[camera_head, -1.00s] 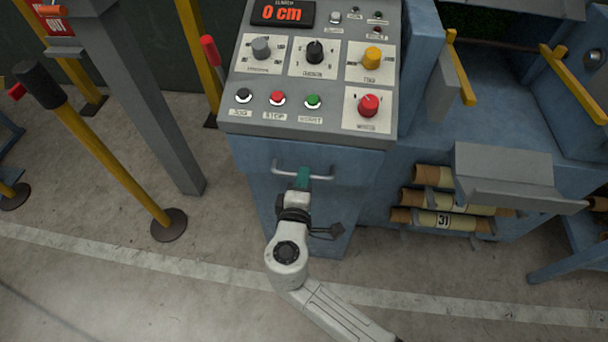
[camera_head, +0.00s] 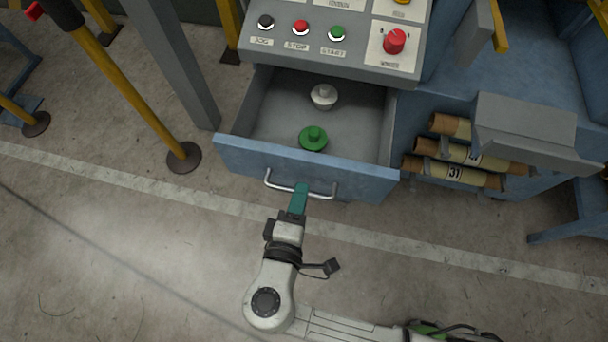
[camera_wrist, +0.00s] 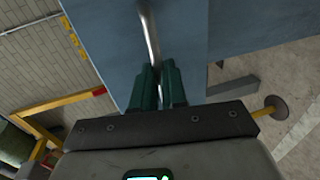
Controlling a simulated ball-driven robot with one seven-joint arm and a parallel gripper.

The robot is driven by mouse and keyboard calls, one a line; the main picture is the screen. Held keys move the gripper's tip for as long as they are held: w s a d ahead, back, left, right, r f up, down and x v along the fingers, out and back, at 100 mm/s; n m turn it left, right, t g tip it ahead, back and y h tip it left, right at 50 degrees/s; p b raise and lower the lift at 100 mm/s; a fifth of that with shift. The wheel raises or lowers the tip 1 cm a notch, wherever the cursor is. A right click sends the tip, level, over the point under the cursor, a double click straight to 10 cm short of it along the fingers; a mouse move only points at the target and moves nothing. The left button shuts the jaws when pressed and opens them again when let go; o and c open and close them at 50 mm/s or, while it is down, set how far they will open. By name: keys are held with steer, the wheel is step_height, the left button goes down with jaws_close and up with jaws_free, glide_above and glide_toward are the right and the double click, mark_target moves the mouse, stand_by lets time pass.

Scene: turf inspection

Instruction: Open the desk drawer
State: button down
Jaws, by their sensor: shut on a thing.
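The blue desk drawer (camera_head: 230,152) is pulled well out from under the grey control panel in the head view. The metal bar handle (camera_head: 322,195) runs across the drawer front. My gripper (camera_head: 300,190) is shut on the handle near its middle. In the wrist view, the green fingers (camera_wrist: 158,85) are on either side of the handle (camera_wrist: 152,40), against the blue drawer front (camera_wrist: 105,35).
The control panel (camera_head: 350,60) with buttons and knobs overhangs the drawer's back. Labelled rolls (camera_head: 455,172) lie on a rack at the right. A yellow post (camera_head: 145,112) on a round base and a grey column (camera_head: 180,70) stand at the left. The floor in front is clear.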

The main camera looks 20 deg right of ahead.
steer(key=shift+s+a, duration=0.25)
steer(key=shift+s, duration=0.15)
steer(key=c, duration=1.2)
jaws_free()
steer(key=b+v, duration=0.1)
steer(key=v, duration=0.9)
steer(key=shift+s+a, duration=0.2)
steer(key=shift+s, duration=0.1)
